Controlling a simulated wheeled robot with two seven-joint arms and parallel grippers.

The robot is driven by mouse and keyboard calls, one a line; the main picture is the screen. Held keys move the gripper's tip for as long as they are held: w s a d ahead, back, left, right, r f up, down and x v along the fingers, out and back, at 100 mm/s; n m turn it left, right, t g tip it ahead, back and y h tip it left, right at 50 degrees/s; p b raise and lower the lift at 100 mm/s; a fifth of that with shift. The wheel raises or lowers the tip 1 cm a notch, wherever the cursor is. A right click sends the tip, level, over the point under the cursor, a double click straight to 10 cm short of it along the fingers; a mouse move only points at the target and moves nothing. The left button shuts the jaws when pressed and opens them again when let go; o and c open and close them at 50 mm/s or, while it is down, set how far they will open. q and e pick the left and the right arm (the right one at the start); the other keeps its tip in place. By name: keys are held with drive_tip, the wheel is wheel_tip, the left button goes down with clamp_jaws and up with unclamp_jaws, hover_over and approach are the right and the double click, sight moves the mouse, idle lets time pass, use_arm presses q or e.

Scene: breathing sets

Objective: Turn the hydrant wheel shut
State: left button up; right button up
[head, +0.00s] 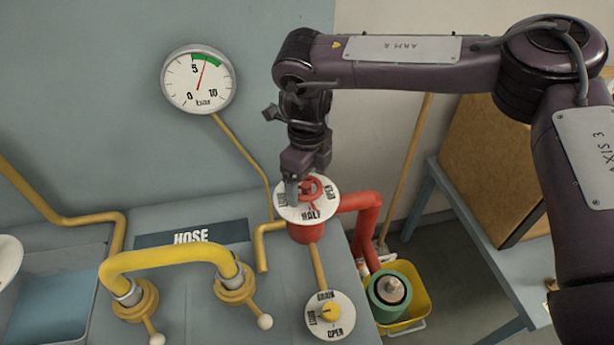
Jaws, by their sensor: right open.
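The red hydrant wheel (313,190) sits on a white round dial plate (322,211) marked with SHUT, HALF and OPEN, on top of the red hydrant body (306,232). My right gripper (304,192) points down at the wheel from above, its fingers at the wheel's left part. The jaws are open; whether they touch the wheel cannot be told. The gripper hides part of the wheel and of the dial's upper edge. A pressure gauge (198,80) on the wall has its red needle in the green band, a little past 5. My left gripper is not in view.
A yellow hose pipe (170,259) with two white-knobbed levers stands at front left. A drain dial (330,315) with a yellow knob is in front of the hydrant. A red pipe (366,208) runs right, above a yellow bucket (418,297). A blue table (487,250) stands at right.

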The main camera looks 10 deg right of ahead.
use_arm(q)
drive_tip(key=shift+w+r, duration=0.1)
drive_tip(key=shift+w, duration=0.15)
use_arm(e)
drive_tip(key=shift+f, duration=0.25)
drive_tip(key=c, duration=1)
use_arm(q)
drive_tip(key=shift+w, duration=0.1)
